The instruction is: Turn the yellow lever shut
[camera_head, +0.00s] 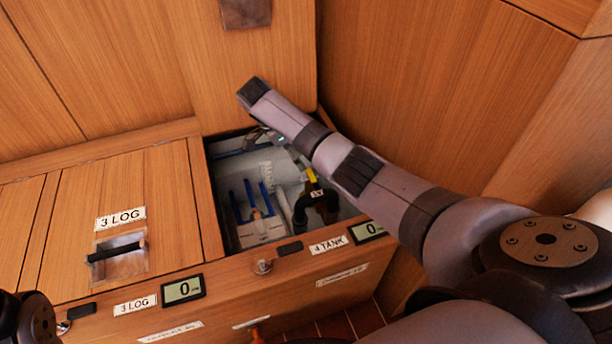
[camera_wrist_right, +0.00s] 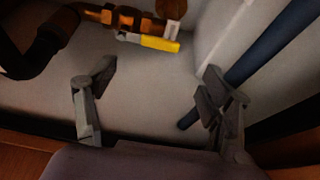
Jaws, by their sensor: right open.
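The yellow lever (camera_wrist_right: 160,43) sits on a brass valve (camera_wrist_right: 122,18) near the top of the right wrist view, lying roughly along the pipe. In the head view a small yellow part (camera_head: 312,175) shows inside the open tank compartment, beside a black hose (camera_head: 301,207). My right gripper (camera_wrist_right: 158,78) is open and empty, its fingers spread below the lever in the wrist view and apart from it. In the head view my right arm reaches over the compartment and hides part of it; only a bit of the gripper shows. My left gripper is not in view.
A blue pipe (camera_wrist_right: 262,50) runs diagonally behind the right finger in the wrist view. The compartment has wooden edges and holds blue parts (camera_head: 250,192). A closed hatch with a black handle (camera_head: 117,251) lies to the left. Wooden walls stand close behind and right.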

